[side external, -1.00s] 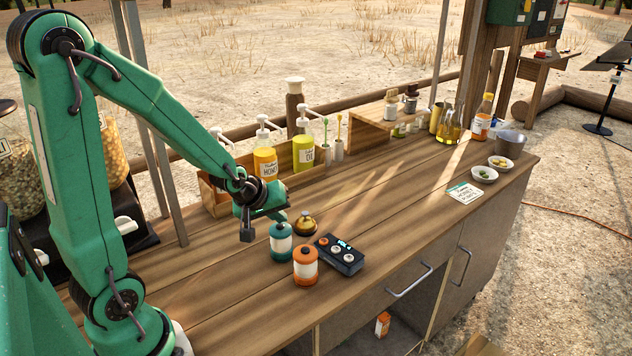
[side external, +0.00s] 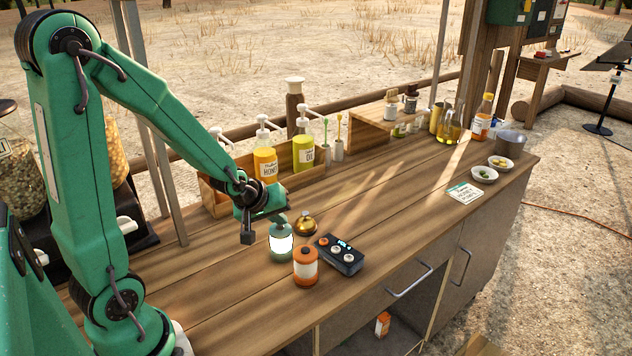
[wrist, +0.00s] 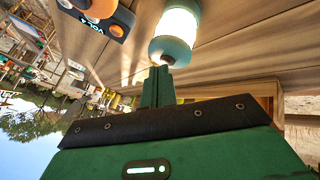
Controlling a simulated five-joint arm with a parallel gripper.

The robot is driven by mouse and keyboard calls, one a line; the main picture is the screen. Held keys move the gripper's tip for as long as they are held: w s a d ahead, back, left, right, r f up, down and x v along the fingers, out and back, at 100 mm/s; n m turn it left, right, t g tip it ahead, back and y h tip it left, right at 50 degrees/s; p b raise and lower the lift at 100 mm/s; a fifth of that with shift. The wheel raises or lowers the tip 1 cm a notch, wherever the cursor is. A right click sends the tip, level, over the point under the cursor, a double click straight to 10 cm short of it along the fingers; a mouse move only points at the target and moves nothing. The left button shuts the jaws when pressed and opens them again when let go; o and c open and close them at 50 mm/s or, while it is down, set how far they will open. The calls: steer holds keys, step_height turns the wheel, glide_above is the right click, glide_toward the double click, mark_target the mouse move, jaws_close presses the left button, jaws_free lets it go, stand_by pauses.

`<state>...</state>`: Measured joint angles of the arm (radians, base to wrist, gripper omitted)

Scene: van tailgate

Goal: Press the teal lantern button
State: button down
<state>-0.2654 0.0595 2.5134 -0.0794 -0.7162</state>
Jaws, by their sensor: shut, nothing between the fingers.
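The teal lantern (side external: 281,243) stands upright on the wooden counter, and its body glows bright white. In the wrist view the lit lantern (wrist: 177,30) shows just beyond my fingertips. My gripper (side external: 281,218) is shut and empty, with its tips at the top of the lantern. In the wrist view my fingertips (wrist: 158,72) meet the lantern's teal top, and they appear to touch it. The button itself is mostly hidden by the fingers.
An orange lantern (side external: 306,267) stands close in front of the teal one. A dark control box (side external: 339,256) with knobs and a brass bell (side external: 305,223) are close by. A wooden tray (side external: 217,203) with pump bottles runs along the back.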

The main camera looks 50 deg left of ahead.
mark_target(279, 231)
steer(key=shift+r, duration=0.1)
stand_by(0.5)
steer(key=shift+r, duration=0.65)
steer(key=shift+r, duration=0.1)
steer(key=shift+r, duration=2.4)
steer(key=s+d+r+m+h, duration=0.1)
steer(key=s+d+r+m, duration=0.3)
steer(key=s, duration=0.3)
steer(key=s+d+r+m+g+h, duration=0.1)
steer(key=s+d+r+m, duration=0.3)
steer(key=s+d+m, duration=0.2)
steer(key=shift+s+r+m+g, duration=0.3)
steer(key=shift+s+r+m, duration=0.05)
steer(key=shift+s+m, duration=0.25)
